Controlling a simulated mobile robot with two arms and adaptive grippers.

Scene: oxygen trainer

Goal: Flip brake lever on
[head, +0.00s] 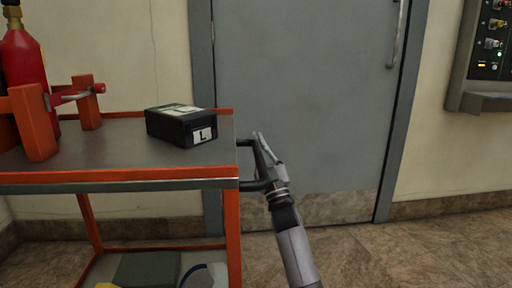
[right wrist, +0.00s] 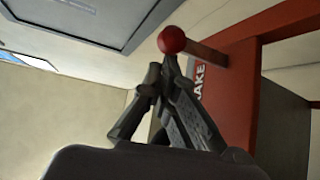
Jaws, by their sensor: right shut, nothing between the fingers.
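The brake lever (right wrist: 172,40) shows in the right wrist view as a red ball knob on a short red rod. It sticks out beside a red post (right wrist: 230,95) with a partly hidden label ending in "AKE". My right gripper (right wrist: 165,72) is shut and empty, with its fingertips right at the knob; I cannot tell whether they touch it. In the head view my right gripper (head: 262,142) is by the dark handle at the cart's right end. The brake lever cannot be made out there. My left gripper is not in view.
The orange-framed cart (head: 120,176) carries a black box marked L (head: 182,126) and a red cylinder (head: 25,60) in a red holder. A grey door (head: 300,90) stands behind. A control panel (head: 490,50) hangs at the right. The floor at right is clear.

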